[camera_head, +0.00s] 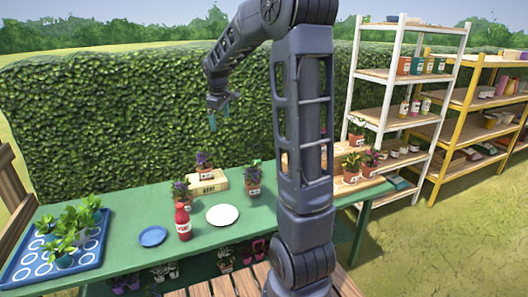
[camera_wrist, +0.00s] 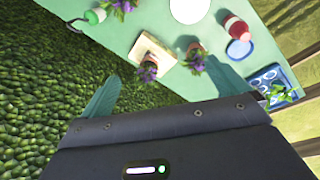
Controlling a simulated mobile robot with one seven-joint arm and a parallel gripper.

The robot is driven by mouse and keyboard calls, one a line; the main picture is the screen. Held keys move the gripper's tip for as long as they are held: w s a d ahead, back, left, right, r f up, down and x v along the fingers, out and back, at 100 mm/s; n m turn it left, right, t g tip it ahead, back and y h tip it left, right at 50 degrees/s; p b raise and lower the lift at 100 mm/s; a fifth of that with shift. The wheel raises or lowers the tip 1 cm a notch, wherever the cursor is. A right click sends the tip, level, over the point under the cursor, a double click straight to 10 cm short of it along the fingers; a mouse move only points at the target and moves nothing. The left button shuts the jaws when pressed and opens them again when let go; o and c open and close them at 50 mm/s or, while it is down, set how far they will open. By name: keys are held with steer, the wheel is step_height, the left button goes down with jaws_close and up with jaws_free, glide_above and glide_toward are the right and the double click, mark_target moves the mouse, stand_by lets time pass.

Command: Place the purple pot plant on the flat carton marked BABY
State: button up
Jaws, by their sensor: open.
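My gripper (camera_head: 220,113) is open and empty, high in front of the hedge and above the back of the green table. In the wrist view its two teal fingers are spread (camera_wrist: 162,72). The flat cream carton (camera_head: 208,185) lies on the table, its dark lettering too small to read surely; it also shows in the wrist view (camera_wrist: 152,50). A purple-flowered pot plant (camera_head: 204,165) stands at the carton's back edge; I cannot tell whether on it or behind it. A second purple plant (camera_head: 181,192) stands left of the carton, and a third (camera_head: 253,182) to its right.
A blue tray (camera_head: 22,272) of seedlings is at left. The hedge (camera_head: 130,110) is close behind; shelves (camera_head: 400,123) stand right.

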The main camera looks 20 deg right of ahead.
steer(key=s+d+r+m+t, duration=0.1)
steer(key=s+d+r+m, duration=0.15)
steer(key=s, duration=0.65)
steer(key=s+d+r+m, duration=0.1)
steer(key=s+r+m, duration=0.15)
steer(key=s, duration=0.75)
steer(key=s+f+m, duration=0.2)
steer(key=s, duration=0.6)
steer(key=s+d+f+m+t, duration=0.1)
steer(key=s+f+m, duration=0.2)
steer(key=s, duration=0.4)
steer(key=shift+s+d, duration=0.15)
steer(key=shift+s, duration=0.2)
